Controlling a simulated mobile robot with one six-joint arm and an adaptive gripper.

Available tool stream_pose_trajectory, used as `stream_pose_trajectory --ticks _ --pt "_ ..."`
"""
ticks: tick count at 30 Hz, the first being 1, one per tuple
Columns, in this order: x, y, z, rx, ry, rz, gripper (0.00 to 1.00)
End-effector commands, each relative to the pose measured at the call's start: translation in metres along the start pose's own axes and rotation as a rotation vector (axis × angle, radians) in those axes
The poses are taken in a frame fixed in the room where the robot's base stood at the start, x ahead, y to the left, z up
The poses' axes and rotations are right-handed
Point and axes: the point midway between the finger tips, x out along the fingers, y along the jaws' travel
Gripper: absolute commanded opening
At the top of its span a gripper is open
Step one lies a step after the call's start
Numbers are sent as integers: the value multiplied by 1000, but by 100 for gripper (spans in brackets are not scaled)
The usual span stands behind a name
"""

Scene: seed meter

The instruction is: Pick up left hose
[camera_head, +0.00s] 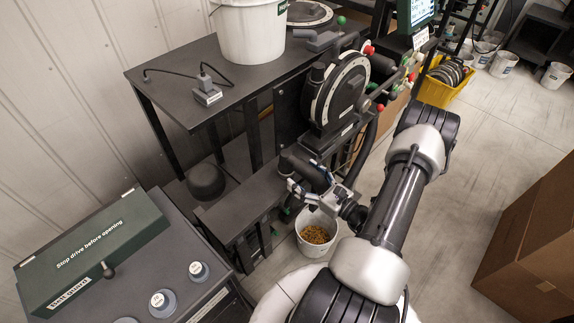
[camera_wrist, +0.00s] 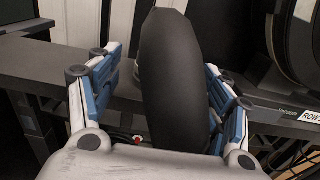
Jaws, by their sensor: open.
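The left hose (camera_wrist: 172,75) is a thick black tube. In the wrist view it runs up through the middle, between the two blue-padded fingers of my gripper (camera_wrist: 165,78). Dark gaps show between the hose and the pads, mainly on its left. In the head view the hose (camera_head: 309,170) is a short dark tube at the front of the seed meter, below its round disc. My gripper (camera_head: 309,190) is open around or just in front of it there. The hose's lower end is hidden behind my gripper and wrist.
The meter disc (camera_head: 342,92) stands above my gripper. Another dark hose (camera_head: 366,150) hangs to its right. A white bucket of seed (camera_head: 316,236) stands on the floor below. A dark shelf beam (camera_head: 240,205) lies at left. Open floor is at right, before a brown box (camera_head: 535,245).

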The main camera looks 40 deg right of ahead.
Motion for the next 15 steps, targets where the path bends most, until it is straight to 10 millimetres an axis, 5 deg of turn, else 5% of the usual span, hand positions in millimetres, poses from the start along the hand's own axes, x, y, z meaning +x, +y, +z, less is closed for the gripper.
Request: stream_pose_trajectory --ticks 15 --pt "58 6 2 -2 -1 5 72"
